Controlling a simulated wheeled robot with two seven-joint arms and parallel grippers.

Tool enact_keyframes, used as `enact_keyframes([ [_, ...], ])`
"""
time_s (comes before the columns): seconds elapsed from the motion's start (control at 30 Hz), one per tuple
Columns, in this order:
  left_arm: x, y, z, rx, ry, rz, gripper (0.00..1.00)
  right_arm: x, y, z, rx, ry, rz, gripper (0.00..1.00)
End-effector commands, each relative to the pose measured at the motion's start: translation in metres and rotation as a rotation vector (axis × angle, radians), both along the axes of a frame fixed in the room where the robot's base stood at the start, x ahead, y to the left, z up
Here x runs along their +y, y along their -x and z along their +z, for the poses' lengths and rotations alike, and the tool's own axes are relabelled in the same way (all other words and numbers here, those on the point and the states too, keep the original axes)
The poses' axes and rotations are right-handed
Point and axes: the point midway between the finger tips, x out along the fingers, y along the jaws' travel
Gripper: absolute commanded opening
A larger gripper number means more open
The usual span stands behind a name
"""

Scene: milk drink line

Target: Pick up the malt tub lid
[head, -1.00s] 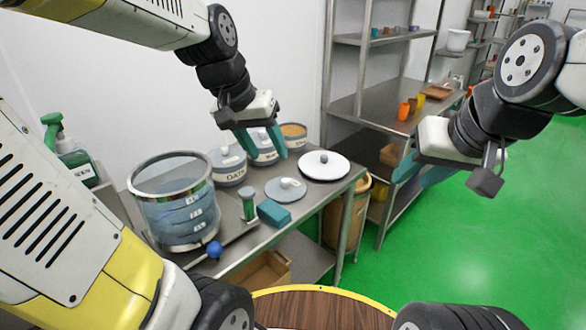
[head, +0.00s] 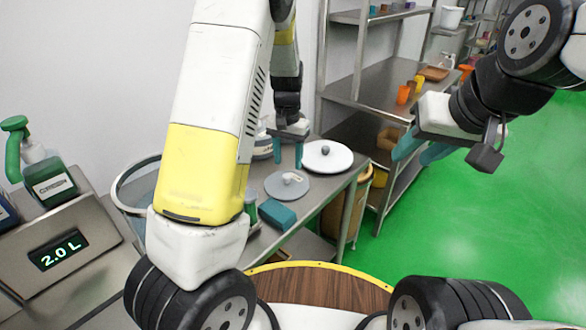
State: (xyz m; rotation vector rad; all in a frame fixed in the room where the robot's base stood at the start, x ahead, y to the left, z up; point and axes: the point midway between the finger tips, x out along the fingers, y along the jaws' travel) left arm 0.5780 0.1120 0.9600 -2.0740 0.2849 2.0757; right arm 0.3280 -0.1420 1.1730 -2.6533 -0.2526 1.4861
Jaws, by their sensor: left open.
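A flat grey lid (head: 285,186) with a pale knob lies on the steel bench in the head view; it looks like the tub lid, but I cannot read a malt label. A larger white disc (head: 338,160) with a dark knob lies behind it to the right. My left gripper (head: 287,160) is open and empty, fingers pointing down, just above the grey lid's far side in the picture; I cannot tell its exact height. My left arm hides most of the tubs. My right gripper (head: 420,152) is open and empty, out to the right, away from the bench.
A teal block (head: 278,215) lies close in front of the grey lid. A glass vessel (head: 132,190) is mostly behind my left arm. Steel shelving (head: 375,95) stands behind.

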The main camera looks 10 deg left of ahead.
Motion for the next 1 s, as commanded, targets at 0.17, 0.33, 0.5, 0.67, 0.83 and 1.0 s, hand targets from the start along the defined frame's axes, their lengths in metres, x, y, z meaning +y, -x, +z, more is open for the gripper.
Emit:
enact_keyframes([
  [0.17,0.005,0.0,-0.024,0.004,-0.002,0.003,0.5,0.0,0.0,0.0,0.0,0.0,0.0,0.36],
  [0.33,0.006,-0.002,-0.048,0.002,-0.001,0.003,0.5,0.0,0.0,0.0,0.0,0.0,0.0,0.36],
  [0.5,0.006,-0.002,-0.056,-0.001,0.0,0.001,0.5,0.0,0.0,0.0,0.0,0.0,0.0,0.36],
  [0.67,0.006,-0.002,-0.056,-0.002,0.001,0.001,0.5,0.0,0.0,0.0,0.0,0.0,0.0,0.36],
  [0.83,0.006,-0.002,-0.055,-0.001,0.0,0.002,0.18,0.0,0.0,0.0,0.0,0.0,0.0,0.36],
  [1.0,0.006,-0.002,-0.055,-0.001,0.0,0.002,0.0,0.0,0.0,0.0,0.0,0.0,0.0,0.36],
])
